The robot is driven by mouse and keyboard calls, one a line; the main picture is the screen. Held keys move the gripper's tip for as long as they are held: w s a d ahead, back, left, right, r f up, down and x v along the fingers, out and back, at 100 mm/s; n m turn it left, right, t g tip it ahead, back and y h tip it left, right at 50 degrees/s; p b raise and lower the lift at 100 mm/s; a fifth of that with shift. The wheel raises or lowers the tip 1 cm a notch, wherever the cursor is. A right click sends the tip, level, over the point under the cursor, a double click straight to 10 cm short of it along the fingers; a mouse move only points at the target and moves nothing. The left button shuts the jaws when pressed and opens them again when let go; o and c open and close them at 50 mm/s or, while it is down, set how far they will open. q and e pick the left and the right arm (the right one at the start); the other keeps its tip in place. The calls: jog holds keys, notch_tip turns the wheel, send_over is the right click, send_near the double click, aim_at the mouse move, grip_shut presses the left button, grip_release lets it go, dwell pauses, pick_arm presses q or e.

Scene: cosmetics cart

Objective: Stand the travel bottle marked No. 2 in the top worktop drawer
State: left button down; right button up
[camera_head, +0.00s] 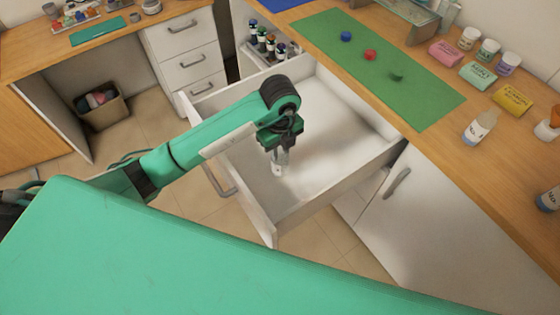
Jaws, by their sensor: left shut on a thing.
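The top worktop drawer (350,171) is pulled open below the worktop, and its pale floor looks empty apart from what my gripper holds over it. My left gripper (279,151) points down inside the drawer's outline, toward its front left part. It is shut on a small pale bottle (279,170), which hangs roughly upright below the fingers. The gripper hides the bottle's upper part, and no number is readable. I cannot tell whether the bottle touches the drawer floor. My right gripper is not in view.
A green mat (425,98) with small coloured items lies on the worktop. A bottle with a label (479,128), jars and coloured boxes stand right of it. A rack of dark bottles (268,45) stands behind the drawer. The drawer's walls surround my gripper.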

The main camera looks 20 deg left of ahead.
aim_at(280, 163)
pick_arm(q)
notch_tip(280, 163, down, 2)
jog(key=shift+f, duration=0.65)
notch_tip(280, 163, down, 3)
jog(key=shift+f+p, duration=0.1)
jog(key=shift+p, duration=0.2)
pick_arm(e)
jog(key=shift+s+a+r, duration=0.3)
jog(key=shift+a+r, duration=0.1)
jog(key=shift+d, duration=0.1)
pick_arm(q)
jog(key=shift+f, duration=0.2)
jog(key=c, duration=1.2)
grip_release()
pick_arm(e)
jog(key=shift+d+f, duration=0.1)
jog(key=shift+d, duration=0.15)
pick_arm(q)
jog(key=shift+r, duration=0.1)
